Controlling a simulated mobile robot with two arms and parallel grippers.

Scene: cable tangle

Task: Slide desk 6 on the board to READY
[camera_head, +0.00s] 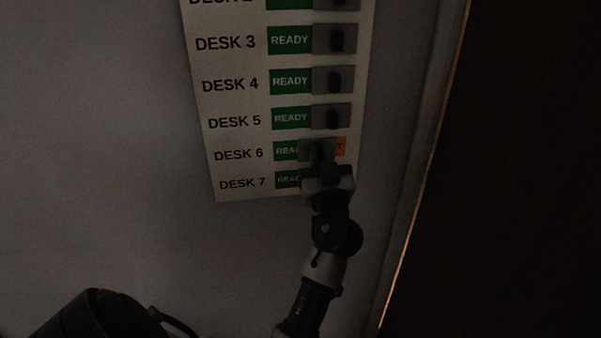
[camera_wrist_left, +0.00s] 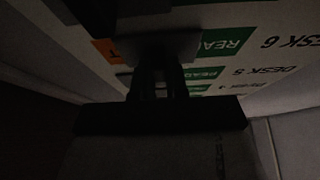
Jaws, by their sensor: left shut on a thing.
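The white board (camera_head: 213,62) hangs on the wall with a column of desk rows. The desk 6 row has a grey slider (camera_head: 305,150), which also shows in the left wrist view (camera_wrist_left: 186,46). The slider stands partway along its track: it covers the right part of the green READY label (camera_head: 285,151), and a bit of an orange label (camera_head: 341,146) ending in T shows on its right. My left gripper (camera_head: 320,158) is shut on the slider's knob, which the fingers hide. The fingers also show in the left wrist view (camera_wrist_left: 158,82). My right gripper is not in view.
The sliders of desk 3 (camera_head: 335,40), desk 4 (camera_head: 333,79) and desk 5 (camera_head: 331,116) sit right of their READY labels. The desk 7 row (camera_head: 242,184) is close below, its slider hidden by my gripper. A dark panel stands on the right; plain wall lies left.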

